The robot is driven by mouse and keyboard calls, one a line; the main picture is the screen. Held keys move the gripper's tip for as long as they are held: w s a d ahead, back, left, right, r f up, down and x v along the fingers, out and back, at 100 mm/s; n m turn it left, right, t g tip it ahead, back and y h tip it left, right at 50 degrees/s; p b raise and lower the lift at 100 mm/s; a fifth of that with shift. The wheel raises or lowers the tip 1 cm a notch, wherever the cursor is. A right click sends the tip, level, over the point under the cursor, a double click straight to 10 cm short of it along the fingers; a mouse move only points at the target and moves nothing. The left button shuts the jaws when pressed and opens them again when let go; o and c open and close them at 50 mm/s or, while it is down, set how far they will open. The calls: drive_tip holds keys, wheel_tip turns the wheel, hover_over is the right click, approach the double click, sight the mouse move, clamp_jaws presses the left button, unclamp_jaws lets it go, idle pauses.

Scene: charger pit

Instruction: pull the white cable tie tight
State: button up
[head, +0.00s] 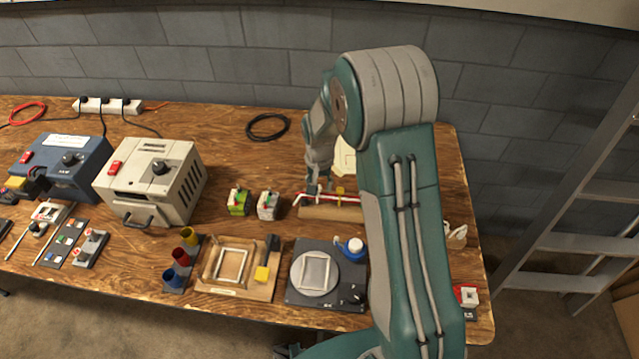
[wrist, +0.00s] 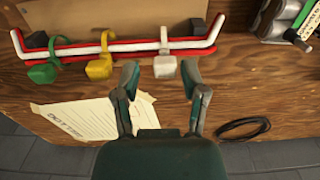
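The white cable tie (wrist: 164,66) loops around a bundle of a white rod and red rods (wrist: 130,46), its blocky end hanging toward my gripper in the wrist view. My gripper (wrist: 160,72) is open, with one fingertip on each side of that end; I cannot tell whether either finger touches it. A yellow tie (wrist: 99,67) and a green tie (wrist: 42,73) sit farther left on the same bundle. In the head view my gripper (head: 318,187) is over the bundle beside the yellow tie (head: 340,191), and the white tie is not clearly visible.
The bundle lies by a wooden block (head: 330,213). A paper sheet (wrist: 88,118) and a black cable coil (wrist: 243,128) lie close by. Small boxes (head: 268,204), a beige charger (head: 150,180) and a dark plate (head: 325,290) also stand on the table.

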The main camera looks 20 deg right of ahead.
drive_tip(key=shift+a, duration=0.15)
clamp_jaws()
drive_tip(key=shift+a, duration=0.2)
drive_tip(key=shift+r, duration=2.3)
drive_tip(key=shift+o, duration=2.2)
unclamp_jaws()
drive_tip(key=shift+s, duration=0.1)
wheel_tip(320, 180, up, 12)
drive_tip(key=shift+f, duration=0.1)
